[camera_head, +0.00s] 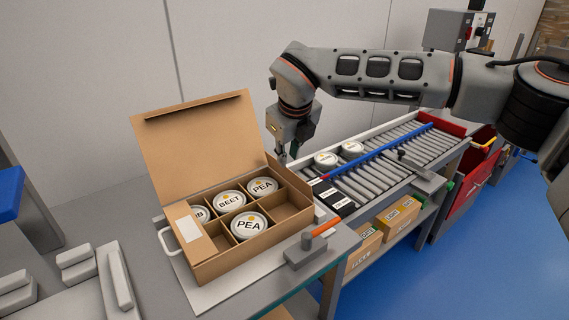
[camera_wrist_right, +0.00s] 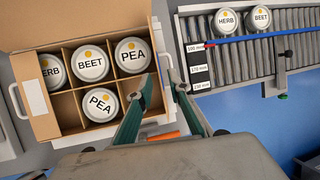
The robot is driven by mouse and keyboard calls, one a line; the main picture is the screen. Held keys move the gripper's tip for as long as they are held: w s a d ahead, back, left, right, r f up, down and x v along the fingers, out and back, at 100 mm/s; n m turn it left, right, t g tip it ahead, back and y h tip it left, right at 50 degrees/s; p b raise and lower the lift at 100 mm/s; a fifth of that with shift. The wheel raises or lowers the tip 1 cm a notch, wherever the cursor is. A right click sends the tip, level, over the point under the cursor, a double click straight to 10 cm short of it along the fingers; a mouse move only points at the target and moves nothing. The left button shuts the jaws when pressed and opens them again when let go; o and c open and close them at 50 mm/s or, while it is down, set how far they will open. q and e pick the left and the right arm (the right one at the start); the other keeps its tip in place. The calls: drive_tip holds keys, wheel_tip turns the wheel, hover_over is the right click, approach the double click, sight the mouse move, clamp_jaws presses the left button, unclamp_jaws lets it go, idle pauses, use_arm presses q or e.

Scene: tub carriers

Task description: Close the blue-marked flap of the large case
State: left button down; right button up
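The large case is an open brown cardboard box (camera_head: 222,262) with dividers, and it also shows in the wrist view (camera_wrist_right: 100,24). Its tall flap (camera_head: 198,148) stands up at the back, with a dark slot near its top edge. I see no blue mark on it. Lidded tubs marked HERB, BEET (camera_head: 231,200) and PEA (camera_head: 248,224) sit in the compartments; some compartments are empty. My right gripper (camera_head: 281,155) is just right of the raised flap, with a narrow gap between its fingertips (camera_wrist_right: 162,76) and nothing held. My left gripper is out of view.
The case rests on a pale tray with white handles (camera_head: 165,240). An orange-handled clamp (camera_head: 325,228) stands at its right front. A roller conveyor (camera_head: 390,160) with a blue rail and two tubs lies to the right. Pale blocks (camera_head: 75,262) lie at the left.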

sight(286, 169)
drive_tip(key=shift+s+x, duration=0.15)
drive_tip(key=shift+x, duration=1.5)
drive_tip(key=shift+s+x, duration=0.1)
drive_tip(key=shift+x, duration=1.55)
drive_tip(key=shift+a+f, duration=0.1)
drive_tip(key=shift+f, duration=0.05)
clamp_jaws()
